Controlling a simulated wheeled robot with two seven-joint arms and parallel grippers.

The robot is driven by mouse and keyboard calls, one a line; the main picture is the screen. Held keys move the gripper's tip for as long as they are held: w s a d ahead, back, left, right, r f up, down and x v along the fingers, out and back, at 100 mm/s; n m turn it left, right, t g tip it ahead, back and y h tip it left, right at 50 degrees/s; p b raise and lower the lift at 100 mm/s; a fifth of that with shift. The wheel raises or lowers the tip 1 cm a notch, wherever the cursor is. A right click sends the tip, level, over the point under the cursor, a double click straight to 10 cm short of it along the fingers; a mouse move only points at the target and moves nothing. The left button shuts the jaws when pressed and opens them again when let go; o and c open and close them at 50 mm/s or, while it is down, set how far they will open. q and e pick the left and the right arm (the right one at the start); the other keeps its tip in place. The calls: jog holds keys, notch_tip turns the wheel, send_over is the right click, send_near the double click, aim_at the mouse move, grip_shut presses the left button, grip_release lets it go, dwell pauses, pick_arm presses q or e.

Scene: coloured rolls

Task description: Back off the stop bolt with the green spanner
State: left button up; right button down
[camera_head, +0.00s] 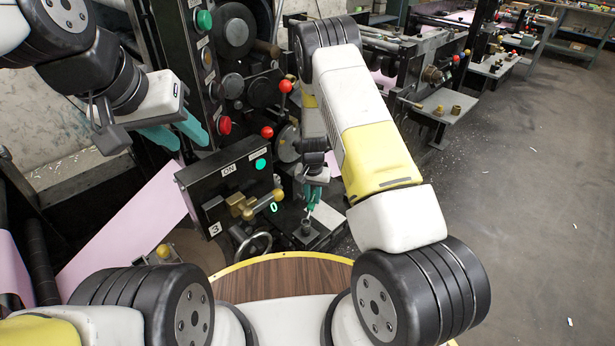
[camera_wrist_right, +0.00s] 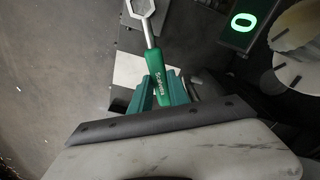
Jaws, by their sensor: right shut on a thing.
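My right gripper (camera_head: 315,190) is shut on the green spanner, above the small dark block at the machine's front. In the right wrist view, the green spanner (camera_wrist_right: 162,88) is between the gripper's teal fingers (camera_wrist_right: 165,92). Its metal shank runs up to a ring head, cut by the top edge. In the head view a short dark upright stub (camera_head: 306,227), which looks like the stop bolt, stands on the block just below the spanner. I cannot tell whether the ring is around it. My left gripper (camera_head: 178,135) is open and empty at the left, its teal fingers apart.
A black control box (camera_head: 230,190) with brass parts and a lit green 0 stands left of my right gripper. A handwheel (camera_head: 252,245) is below it. A pink sheet (camera_head: 125,235) slopes at the left. The grey floor at the right is mostly open.

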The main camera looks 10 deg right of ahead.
jog(key=shift+r, duration=0.15)
jog(key=shift+r, duration=1.35)
